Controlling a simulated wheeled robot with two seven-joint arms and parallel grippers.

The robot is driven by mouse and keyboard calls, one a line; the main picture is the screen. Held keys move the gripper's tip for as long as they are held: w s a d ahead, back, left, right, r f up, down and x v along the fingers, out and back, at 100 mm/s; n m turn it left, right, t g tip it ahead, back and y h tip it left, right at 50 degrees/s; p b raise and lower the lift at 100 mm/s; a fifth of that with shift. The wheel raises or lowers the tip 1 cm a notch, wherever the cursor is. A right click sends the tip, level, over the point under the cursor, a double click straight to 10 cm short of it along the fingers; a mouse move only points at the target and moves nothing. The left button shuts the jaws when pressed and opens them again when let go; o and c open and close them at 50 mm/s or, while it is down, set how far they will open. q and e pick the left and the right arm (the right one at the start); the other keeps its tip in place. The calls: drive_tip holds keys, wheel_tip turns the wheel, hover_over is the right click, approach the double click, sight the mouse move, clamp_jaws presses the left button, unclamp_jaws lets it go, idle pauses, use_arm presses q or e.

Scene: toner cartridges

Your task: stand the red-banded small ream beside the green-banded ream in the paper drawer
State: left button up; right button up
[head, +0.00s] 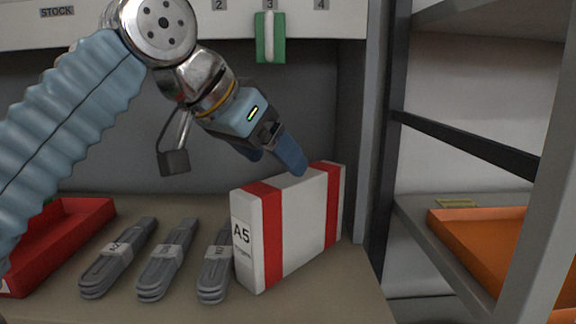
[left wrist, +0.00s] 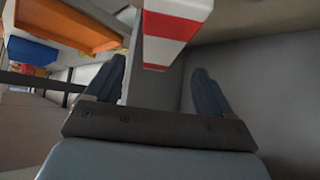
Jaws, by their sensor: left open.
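The red-banded small ream (head: 292,232), white with two red bands and marked A5, stands upright on the grey-brown surface. My left gripper (head: 271,152) is open just above its top; one blue finger overlaps the ream's top edge in the picture, and contact cannot be told. In the left wrist view the ream (left wrist: 172,25) shows ahead, between the directions of the two open fingers (left wrist: 157,88). I cannot make out a green-banded ream or the paper drawer for certain. My right gripper is not in view.
Several grey cable bundles (head: 163,269) lie left of the ream, one close against it. A red tray (head: 80,222) is at far left. A grey post (head: 378,130) stands right of the ream. An orange tray (head: 500,250) sits on the right shelf. A green-and-white item (head: 278,37) hangs under label 3.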

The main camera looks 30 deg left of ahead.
sight(289, 178)
use_arm(q)
drive_tip(key=v, duration=0.4)
drive_tip(key=s+f+g, duration=0.1)
drive_tip(key=f, duration=0.1)
drive_tip(key=s+f+g+b, duration=0.1)
drive_tip(key=f, duration=0.1)
drive_tip(key=s+a+f+g+y+b, duration=0.1)
drive_tip(key=s+f+g, duration=0.1)
drive_tip(key=shift+f, duration=0.1)
drive_tip(key=shift+s+f+g, duration=0.1)
drive_tip(key=shift+f+g, duration=0.15)
drive_tip(key=shift+g, duration=0.05)
drive_tip(key=w, duration=0.3)
drive_tip(key=w+d+p, duration=0.1)
drive_tip(key=w, duration=0.3)
drive_tip(key=w+d+p, duration=0.1)
drive_tip(key=w, duration=0.2)
drive_tip(key=shift+w+d+r, duration=0.1)
drive_tip(key=shift+w+d, duration=0.15)
drive_tip(key=x, duration=0.5)
drive_tip(key=shift+w, duration=0.3)
drive_tip(key=shift+c, duration=0.5)
clamp_jaws()
